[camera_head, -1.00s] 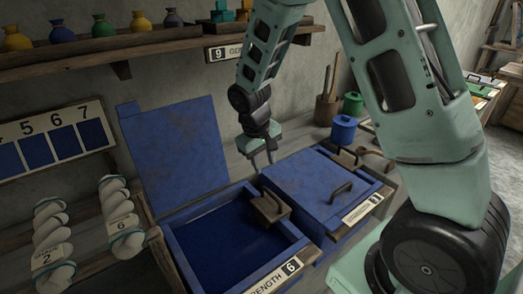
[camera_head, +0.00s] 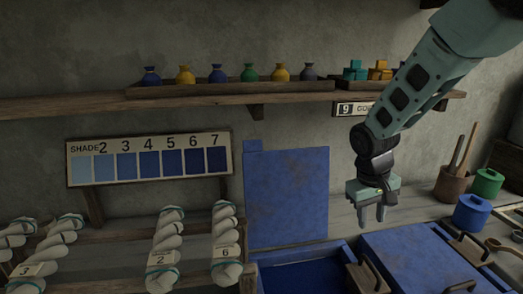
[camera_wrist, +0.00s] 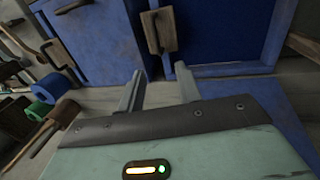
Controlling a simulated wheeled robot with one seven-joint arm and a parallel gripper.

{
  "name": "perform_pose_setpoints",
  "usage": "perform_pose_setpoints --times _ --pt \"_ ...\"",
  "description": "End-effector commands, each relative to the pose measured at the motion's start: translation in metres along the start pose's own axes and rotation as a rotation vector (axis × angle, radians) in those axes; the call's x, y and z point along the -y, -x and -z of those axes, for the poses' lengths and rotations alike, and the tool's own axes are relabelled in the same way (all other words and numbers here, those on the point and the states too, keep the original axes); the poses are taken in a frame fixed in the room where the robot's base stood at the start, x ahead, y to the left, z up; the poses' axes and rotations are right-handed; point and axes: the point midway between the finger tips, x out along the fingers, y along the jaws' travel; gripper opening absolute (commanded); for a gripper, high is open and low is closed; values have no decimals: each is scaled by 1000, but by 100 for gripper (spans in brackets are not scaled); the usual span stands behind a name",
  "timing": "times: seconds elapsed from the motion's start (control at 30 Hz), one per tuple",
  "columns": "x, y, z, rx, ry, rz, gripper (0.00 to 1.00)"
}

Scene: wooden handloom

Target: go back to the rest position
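My gripper (camera_head: 372,213) hangs pointing down at the right of the head view, in front of the back wall and above the blue boxes. Its two fingers stand apart with nothing between them; the wrist view also shows both fingers (camera_wrist: 158,92) spread and empty. Below it is an open blue box (camera_head: 262,275) with its lid (camera_head: 287,197) raised upright against the wall. To its right is a second blue box with a closed lid (camera_head: 420,262). My arm reaches in from the upper right.
A shelf (camera_head: 200,101) with small bottles runs along the wall. A shade board (camera_head: 150,160) hangs at left above numbered white skeins (camera_head: 167,250). A blue pot (camera_head: 471,214), a green pot (camera_head: 487,183) and a wooden tool cup (camera_head: 452,185) stand at right.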

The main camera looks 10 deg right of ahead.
Motion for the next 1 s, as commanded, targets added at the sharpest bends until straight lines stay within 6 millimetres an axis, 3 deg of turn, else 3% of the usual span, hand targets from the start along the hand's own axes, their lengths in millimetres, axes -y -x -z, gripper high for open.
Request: perform_pose_setpoints --times 0.17,0.3,0.43,0.5,0.63,0.73,1.0 --pt "68 33 -37 -28 133 86 34" --pt "134 64 -99 -51 304 165 34" --pt "173 82 -163 -66 456 208 34" --pt "184 86 -192 -72 522 219 34" --pt "193 89 -226 -77 599 226 34" --pt "194 89 -235 -79 621 227 34" --pt "194 89 -235 -78 620 228 34"
